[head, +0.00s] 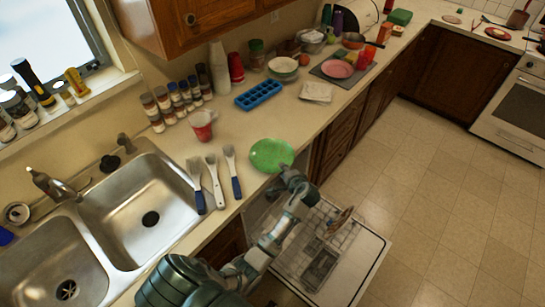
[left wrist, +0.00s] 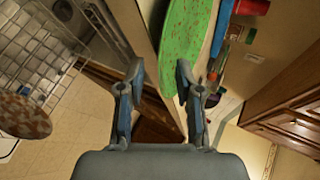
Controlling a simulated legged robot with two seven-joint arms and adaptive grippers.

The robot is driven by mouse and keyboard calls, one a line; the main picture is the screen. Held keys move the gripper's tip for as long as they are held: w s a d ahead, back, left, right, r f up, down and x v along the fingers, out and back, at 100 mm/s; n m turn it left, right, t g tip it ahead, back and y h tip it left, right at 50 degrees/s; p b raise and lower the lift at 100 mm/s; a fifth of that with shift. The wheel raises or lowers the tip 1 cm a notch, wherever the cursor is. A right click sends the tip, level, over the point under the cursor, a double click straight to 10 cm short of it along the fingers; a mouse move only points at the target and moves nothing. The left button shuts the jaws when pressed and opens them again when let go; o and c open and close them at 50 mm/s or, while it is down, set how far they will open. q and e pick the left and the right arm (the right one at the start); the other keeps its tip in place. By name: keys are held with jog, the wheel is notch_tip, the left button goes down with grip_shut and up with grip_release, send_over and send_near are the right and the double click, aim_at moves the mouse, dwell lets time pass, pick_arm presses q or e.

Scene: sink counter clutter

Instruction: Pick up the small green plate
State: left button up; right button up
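My left gripper (head: 288,174) is at the plate's front edge, reaching up from below over the counter edge. In the left wrist view the green plate (left wrist: 186,35) appears edge-on at the upper middle, speckled with red. The left gripper's two fingers (left wrist: 158,77) are apart, with the plate's lower edge close to the right fingertip. I cannot tell whether they touch. My right gripper is not in view.
The double sink (head: 140,210) is at left. A dishwasher rack (head: 325,245) is pulled out below the counter.

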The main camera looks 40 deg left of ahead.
pick_arm(q)
jog(key=shift+w+a+f, duration=0.1)
jog(key=shift+a+f, duration=0.15)
jog(key=shift+a, duration=0.2)
jog(key=c, duration=0.6)
jog(key=shift+d, duration=0.2)
grip_shut()
jog(key=shift+r, duration=0.25)
